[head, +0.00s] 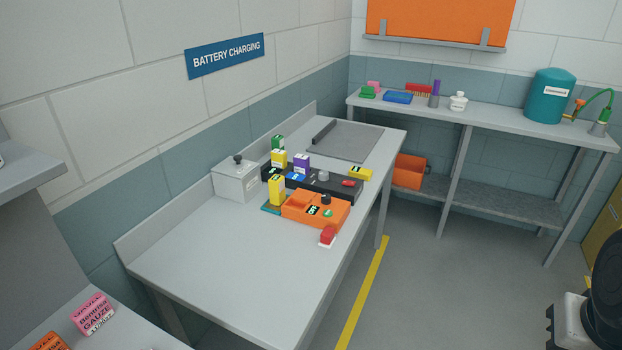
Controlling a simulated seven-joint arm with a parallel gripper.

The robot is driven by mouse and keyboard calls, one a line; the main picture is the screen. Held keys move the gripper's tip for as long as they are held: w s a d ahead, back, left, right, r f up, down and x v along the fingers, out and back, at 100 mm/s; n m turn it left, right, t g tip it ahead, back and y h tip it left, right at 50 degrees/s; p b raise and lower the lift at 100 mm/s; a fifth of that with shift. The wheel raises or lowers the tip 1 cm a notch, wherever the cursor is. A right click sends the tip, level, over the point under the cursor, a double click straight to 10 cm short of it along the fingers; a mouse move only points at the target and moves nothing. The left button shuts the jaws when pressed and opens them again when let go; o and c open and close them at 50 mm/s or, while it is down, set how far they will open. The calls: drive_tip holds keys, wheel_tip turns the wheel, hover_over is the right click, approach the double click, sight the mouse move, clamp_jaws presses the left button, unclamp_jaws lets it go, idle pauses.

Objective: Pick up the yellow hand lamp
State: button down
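Several small yellow things are on the grey workbench (210,285), and I cannot tell for sure which is the hand lamp. One upright yellow block (277,191) stands at the left end of an orange device. Another yellow block (279,157) stands behind it, by the black charging strip (345,187). A yellow piece with a dark mark (360,173) lies at the strip's right end. My gripper is not in view, and nothing is seen touching these things.
A dark grey mat (345,141) lies at the far end. A teal tank (550,97) stands on the back shelf.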

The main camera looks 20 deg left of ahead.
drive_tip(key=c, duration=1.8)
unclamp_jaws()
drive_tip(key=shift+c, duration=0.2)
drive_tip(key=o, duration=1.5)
